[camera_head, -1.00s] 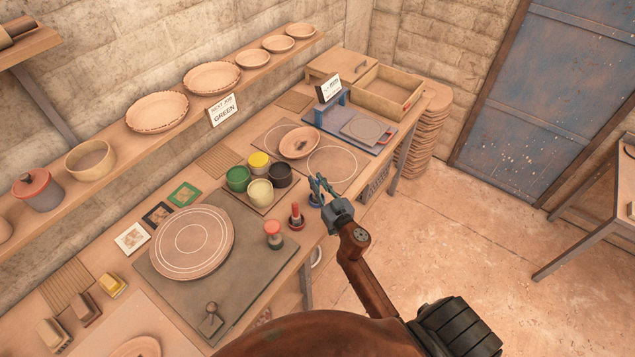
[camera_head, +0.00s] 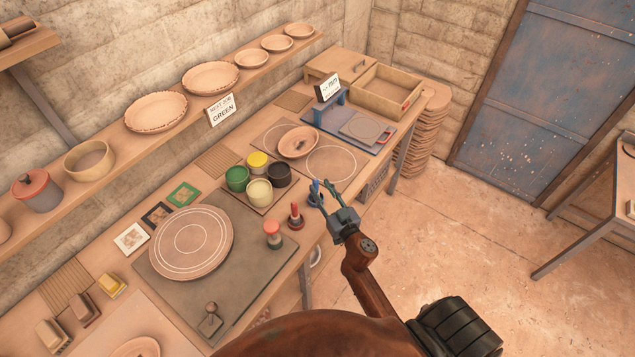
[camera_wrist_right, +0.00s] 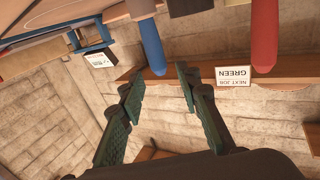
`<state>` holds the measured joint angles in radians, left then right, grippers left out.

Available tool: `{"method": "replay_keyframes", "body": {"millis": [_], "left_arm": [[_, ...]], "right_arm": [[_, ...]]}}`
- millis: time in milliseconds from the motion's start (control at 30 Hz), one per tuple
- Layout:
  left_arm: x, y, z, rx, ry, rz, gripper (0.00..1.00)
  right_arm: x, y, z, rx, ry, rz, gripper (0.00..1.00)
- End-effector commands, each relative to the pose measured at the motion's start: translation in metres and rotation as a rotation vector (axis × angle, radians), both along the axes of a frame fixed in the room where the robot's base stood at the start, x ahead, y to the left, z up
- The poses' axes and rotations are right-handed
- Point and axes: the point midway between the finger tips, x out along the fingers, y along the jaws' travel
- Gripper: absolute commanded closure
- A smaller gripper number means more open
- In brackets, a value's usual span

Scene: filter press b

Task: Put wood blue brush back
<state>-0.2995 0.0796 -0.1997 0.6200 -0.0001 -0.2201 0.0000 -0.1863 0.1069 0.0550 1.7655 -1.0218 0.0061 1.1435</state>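The blue brush (camera_head: 316,189) stands upright at the front edge of the bench, just right of a red brush (camera_head: 295,215). Its base is partly hidden behind my right gripper (camera_head: 323,189). In the right wrist view the blue handle (camera_wrist_right: 151,42) hangs down from the top of the picture, its end between the tips of the open fingers (camera_wrist_right: 158,78), with gaps on both sides. The red handle (camera_wrist_right: 265,35) is to the right, outside the fingers. My left gripper is not in view.
Several glaze cups (camera_head: 257,190) stand on a small board left of the brushes. A plate (camera_head: 191,243) lies on a dark mat. A "NEXT JOB GREEN" sign (camera_head: 222,109) is on the shelf edge.

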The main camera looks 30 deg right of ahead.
Motion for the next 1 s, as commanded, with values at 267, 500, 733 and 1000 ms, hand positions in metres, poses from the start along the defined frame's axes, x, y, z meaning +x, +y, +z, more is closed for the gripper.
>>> {"method": "replay_keyframes", "body": {"millis": [267, 500, 733, 1000], "left_arm": [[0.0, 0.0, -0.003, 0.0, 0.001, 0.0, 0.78], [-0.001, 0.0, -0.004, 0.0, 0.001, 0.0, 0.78], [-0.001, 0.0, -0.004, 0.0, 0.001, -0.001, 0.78], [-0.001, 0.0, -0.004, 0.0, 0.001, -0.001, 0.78]], "right_arm": [[-0.057, 0.004, -0.002, 0.002, 0.003, -0.002, 0.69], [-0.077, 0.006, 0.0, 0.0, 0.0, -0.001, 0.69], [-0.079, 0.006, 0.0, 0.0, 0.0, 0.0, 0.69], [-0.086, -0.014, -0.001, -0.002, 0.033, -0.077, 0.69]]}}
